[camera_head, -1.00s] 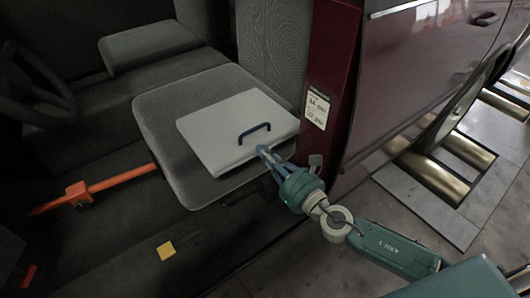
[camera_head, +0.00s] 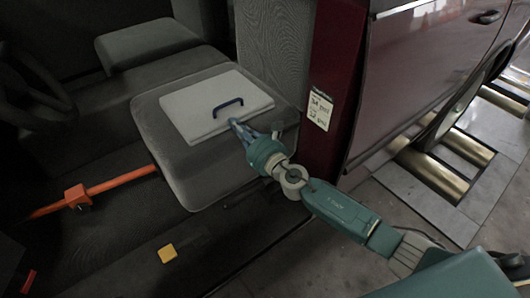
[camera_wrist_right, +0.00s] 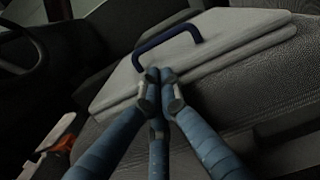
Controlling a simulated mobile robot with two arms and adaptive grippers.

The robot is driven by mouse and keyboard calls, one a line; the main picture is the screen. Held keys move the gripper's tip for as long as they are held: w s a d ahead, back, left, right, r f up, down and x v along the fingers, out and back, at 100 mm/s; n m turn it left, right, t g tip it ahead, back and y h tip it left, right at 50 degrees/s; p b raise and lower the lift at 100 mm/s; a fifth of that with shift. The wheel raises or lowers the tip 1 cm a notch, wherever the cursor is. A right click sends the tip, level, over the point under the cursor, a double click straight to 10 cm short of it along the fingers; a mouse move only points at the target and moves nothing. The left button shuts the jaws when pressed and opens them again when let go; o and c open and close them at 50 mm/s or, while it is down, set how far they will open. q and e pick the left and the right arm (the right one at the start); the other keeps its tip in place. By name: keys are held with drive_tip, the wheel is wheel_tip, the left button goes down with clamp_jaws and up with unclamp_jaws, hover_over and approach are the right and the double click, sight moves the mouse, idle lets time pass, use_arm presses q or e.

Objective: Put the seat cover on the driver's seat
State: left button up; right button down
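The seat cover (camera_head: 190,104) is a flat light-grey pad with a dark blue handle (camera_head: 228,102) on top. It lies flat on the cushion of the dark grey driver's seat (camera_head: 200,175), towards the back and left. My right gripper (camera_head: 234,122) is at the pad's near edge, just short of the handle. In the right wrist view the fingertips (camera_wrist_right: 159,76) are together at the edge of the seat cover (camera_wrist_right: 240,30), with nothing visible between them. The handle (camera_wrist_right: 167,40) stands just beyond them. Whether the fingertips touch the pad is unclear. My left gripper is out of view.
The maroon door pillar (camera_head: 335,75) with a white label stands right of the seat. The seat backrest (camera_head: 275,55) rises behind. A steering wheel (camera_head: 40,85) is at the left. An orange bar (camera_head: 110,187) and a yellow block (camera_head: 167,253) are on the dark floor.

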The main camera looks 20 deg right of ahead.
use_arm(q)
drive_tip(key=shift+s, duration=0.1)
use_arm(e)
drive_tip(key=shift+s, duration=0.1)
drive_tip(key=v, duration=1.2)
drive_tip(key=shift+r, duration=0.15)
